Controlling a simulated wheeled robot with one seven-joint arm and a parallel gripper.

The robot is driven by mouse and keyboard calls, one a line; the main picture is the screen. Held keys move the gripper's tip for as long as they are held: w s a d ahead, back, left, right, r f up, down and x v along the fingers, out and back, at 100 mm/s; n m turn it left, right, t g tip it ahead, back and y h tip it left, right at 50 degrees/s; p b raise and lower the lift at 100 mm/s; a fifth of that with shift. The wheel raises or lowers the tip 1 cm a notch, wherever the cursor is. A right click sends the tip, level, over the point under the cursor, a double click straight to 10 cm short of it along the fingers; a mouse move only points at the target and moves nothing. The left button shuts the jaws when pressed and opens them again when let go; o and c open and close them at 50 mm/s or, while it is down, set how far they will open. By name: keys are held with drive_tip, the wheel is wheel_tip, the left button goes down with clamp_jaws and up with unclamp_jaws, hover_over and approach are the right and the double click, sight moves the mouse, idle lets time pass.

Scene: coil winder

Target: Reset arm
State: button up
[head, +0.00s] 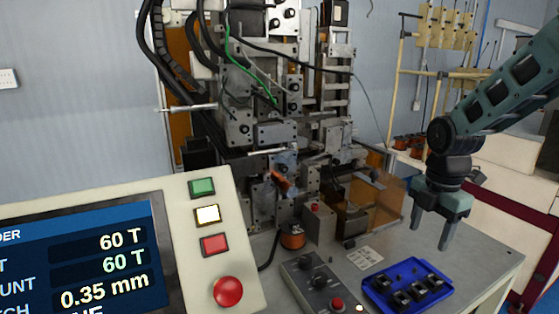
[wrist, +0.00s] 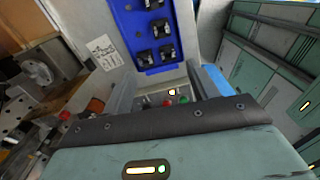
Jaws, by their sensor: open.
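My gripper (head: 431,230) hangs at the right of the head view, fingers pointing down and apart, with nothing between them. It is above and behind the blue tray (head: 378,292) in the picture, clear of the table. In the wrist view, the two fingers (wrist: 160,88) show at the left and right, open. The blue tray also shows in the wrist view (wrist: 133,62), holding several dark parts. My arm reaches in from the right edge of the head view.
The coil winder (head: 272,132) stands at the centre back. A control panel (head: 232,258) with a screen and buttons fills the lower left. A button box (head: 298,277) and a printed label (head: 365,258) lie on the table (head: 490,254). An orange spool (head: 292,240) stands by the winder.

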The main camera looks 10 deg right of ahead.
drive_tip(key=s+a+f+m+b, duration=0.2)
drive_tip(key=s+a+m, duration=1.1)
drive_tip(key=s+a, duration=1)
drive_tip(key=shift+s+y+b, duration=0.3)
drive_tip(key=shift+s+b, duration=0.1)
drive_tip(key=shift+b, duration=0.15)
